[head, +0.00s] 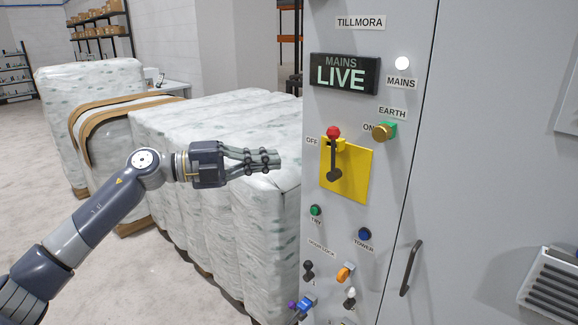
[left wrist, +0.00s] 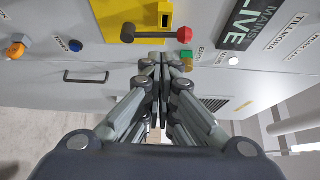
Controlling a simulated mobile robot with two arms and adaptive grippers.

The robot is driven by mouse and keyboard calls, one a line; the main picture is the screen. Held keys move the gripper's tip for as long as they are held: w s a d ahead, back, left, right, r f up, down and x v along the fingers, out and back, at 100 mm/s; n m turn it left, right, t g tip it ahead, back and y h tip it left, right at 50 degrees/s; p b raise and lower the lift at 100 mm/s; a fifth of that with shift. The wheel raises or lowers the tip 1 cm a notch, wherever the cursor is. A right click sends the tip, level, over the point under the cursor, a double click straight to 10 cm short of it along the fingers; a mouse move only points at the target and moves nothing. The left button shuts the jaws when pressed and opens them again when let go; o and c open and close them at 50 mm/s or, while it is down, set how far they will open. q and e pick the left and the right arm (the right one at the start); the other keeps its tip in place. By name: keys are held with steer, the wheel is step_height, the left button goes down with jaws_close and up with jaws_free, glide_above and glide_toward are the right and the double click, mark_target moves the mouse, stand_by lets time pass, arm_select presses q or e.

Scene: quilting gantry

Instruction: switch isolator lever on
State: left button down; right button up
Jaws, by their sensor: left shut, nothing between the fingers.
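The isolator lever (head: 334,157) is a dark handle with a red ball on top, on a yellow plate (head: 358,180) on the grey cabinet. It points up, with its ball at the plate's upper left, nearer the OFF label than the ON label. It also shows in the left wrist view (left wrist: 155,34), beyond the fingertips. My left gripper (head: 274,160) is shut and empty, left of the lever in the head view and apart from it. Its shut fingers also show in the left wrist view (left wrist: 160,60). My right gripper is out of view.
Above the plate are a lit MAINS LIVE sign (head: 344,74) and a white lamp (head: 402,63). A brass knob on a green base (head: 384,131) sits right of the plate. Buttons and small levers lie below. White wrapped bales (head: 215,130) stand behind my left arm.

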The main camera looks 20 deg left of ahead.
arm_select(q)
steer(key=v, duration=0.2)
steer(key=n+p, duration=0.1)
steer(key=p, duration=0.3)
glide_toward(333, 153)
steer(key=s+d+x, duration=0.1)
steer(key=x, duration=0.5)
steer(key=shift+w+r, duration=0.35)
steer(key=shift+r, duration=0.05)
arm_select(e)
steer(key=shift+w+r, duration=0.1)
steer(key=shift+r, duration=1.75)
arm_select(q)
steer(key=shift+d+r+m+p, duration=0.1)
steer(key=shift+d+m+p, duration=0.4)
steer(key=shift+p, duration=0.35)
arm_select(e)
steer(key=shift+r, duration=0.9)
